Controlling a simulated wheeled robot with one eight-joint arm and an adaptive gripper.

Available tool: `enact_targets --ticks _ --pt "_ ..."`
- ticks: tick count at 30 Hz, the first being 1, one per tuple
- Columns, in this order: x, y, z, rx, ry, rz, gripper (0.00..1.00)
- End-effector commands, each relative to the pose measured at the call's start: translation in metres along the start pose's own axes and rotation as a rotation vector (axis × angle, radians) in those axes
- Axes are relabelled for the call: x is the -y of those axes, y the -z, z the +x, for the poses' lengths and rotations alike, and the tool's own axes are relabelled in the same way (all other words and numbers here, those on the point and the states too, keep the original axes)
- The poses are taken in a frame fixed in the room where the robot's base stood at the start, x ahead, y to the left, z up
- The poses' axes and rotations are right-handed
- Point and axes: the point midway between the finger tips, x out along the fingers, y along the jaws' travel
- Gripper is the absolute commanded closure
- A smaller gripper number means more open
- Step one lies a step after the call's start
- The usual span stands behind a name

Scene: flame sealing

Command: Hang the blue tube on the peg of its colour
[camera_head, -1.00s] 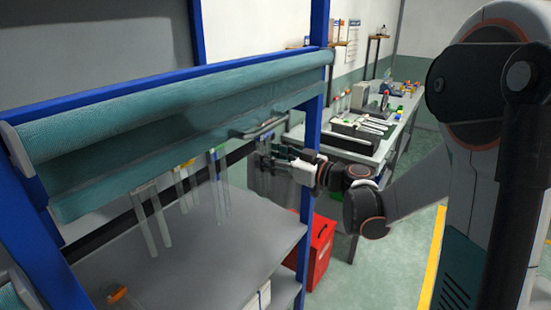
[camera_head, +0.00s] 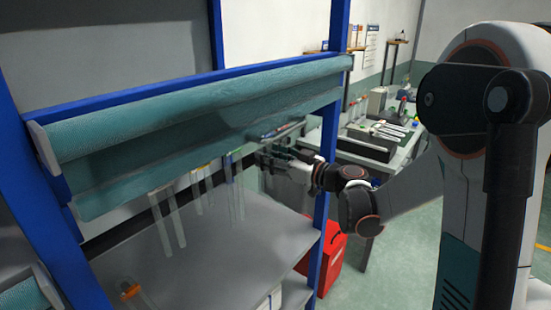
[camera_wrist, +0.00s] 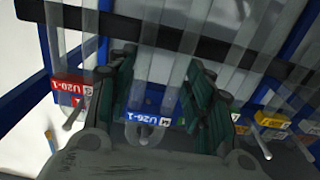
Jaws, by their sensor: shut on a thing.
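The blue-labelled clear tube (camera_wrist: 144,134) sits between the teal fingers of my gripper (camera_wrist: 162,105) in the wrist view. The gripper is shut on it. In the head view my gripper (camera_head: 268,156) is under the right end of the teal hood, right of the hanging tubes. In the wrist view a metal peg (camera_wrist: 74,115) shows at a red-labelled tube (camera_wrist: 74,88). Another peg (camera_wrist: 262,148) shows near a yellow-labelled tube (camera_wrist: 270,121). I cannot make out the blue peg.
The teal hood (camera_head: 190,122) is above and a grey shelf (camera_head: 225,245) below. A blue post (camera_head: 327,150) stands beside my arm. An orange-topped tube (camera_head: 131,290) is lower left.

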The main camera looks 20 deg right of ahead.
Motion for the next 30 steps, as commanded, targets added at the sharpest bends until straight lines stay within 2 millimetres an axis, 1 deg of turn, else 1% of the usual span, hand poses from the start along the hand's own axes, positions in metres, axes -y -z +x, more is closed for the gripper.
enact_targets --ticks 5,12,30 --pt "0.0 0.0 0.011 0.0 0.001 0.0 0.77" --pt "0.0 -0.007 0.018 0.0 0.001 0.0 0.77" --pt "0.0 -0.009 0.02 0.0 0.0 0.0 0.77"
